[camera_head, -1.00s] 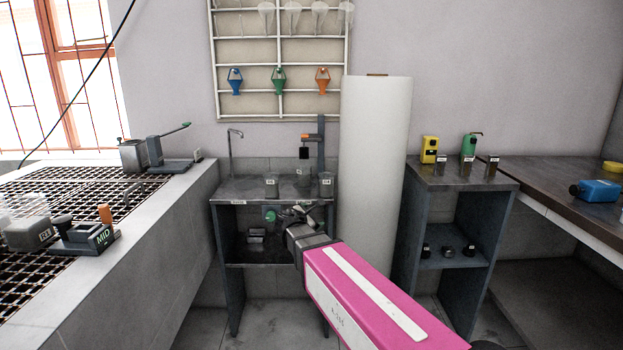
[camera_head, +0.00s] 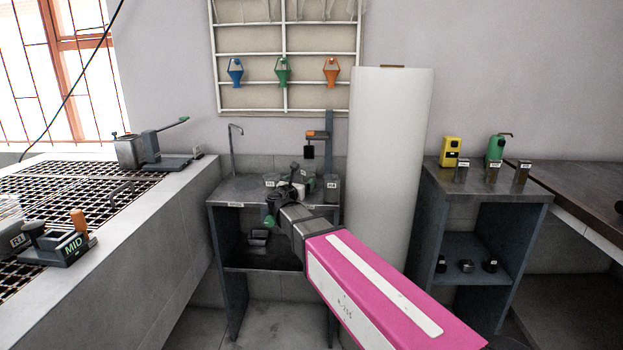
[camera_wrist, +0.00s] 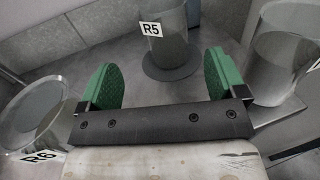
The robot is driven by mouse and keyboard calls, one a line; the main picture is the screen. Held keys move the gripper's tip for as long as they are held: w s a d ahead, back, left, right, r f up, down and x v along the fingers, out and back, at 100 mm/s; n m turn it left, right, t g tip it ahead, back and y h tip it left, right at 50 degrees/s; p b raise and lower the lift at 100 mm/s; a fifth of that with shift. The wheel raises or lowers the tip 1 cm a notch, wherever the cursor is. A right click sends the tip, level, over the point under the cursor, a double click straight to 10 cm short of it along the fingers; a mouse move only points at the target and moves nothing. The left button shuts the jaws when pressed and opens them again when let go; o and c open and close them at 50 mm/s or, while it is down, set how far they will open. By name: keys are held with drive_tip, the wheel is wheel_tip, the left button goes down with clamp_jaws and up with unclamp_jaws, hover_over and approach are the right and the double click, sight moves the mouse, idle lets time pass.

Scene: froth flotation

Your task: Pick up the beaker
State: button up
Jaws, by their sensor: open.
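My gripper (camera_head: 281,194) is open and empty, at the front of a dark bench's top (camera_head: 232,188). Its two green pads are spread apart in the wrist view (camera_wrist: 160,75). A clear grey beaker labelled R5 (camera_wrist: 168,45) stands upright beyond the gap between the pads, apart from them. A second beaker labelled R6 (camera_wrist: 32,112) is at the left of the wrist view. A third beaker (camera_wrist: 282,58) is at the right, its label cut off. In the head view, beakers show at the left (camera_head: 270,181) and right (camera_head: 332,188) of the bench top; my gripper partly hides the middle.
A stand with an orange clamp (camera_head: 318,134) and a thin tap (camera_head: 233,150) rise behind the beakers. A tall white cylinder (camera_head: 390,170) stands close on the right. A grated counter (camera_head: 70,195) is at left. A dark shelf unit (camera_head: 480,205) with small items is at right.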

sight(305, 176)
drive_tip(key=x, duration=0.5)
drive_tip(key=shift+d, duration=0.1)
drive_tip(key=shift+d+f+x, duration=0.1)
drive_tip(key=shift+f+x, duration=0.05)
drive_tip(key=shift+x, duration=1.15)
drive_tip(key=shift+d+f+x, duration=0.1)
drive_tip(key=shift+f+x, duration=0.1)
drive_tip(key=shift+x, duration=1.15)
drive_tip(key=shift+s, duration=0.15)
drive_tip(key=c, duration=1.1)
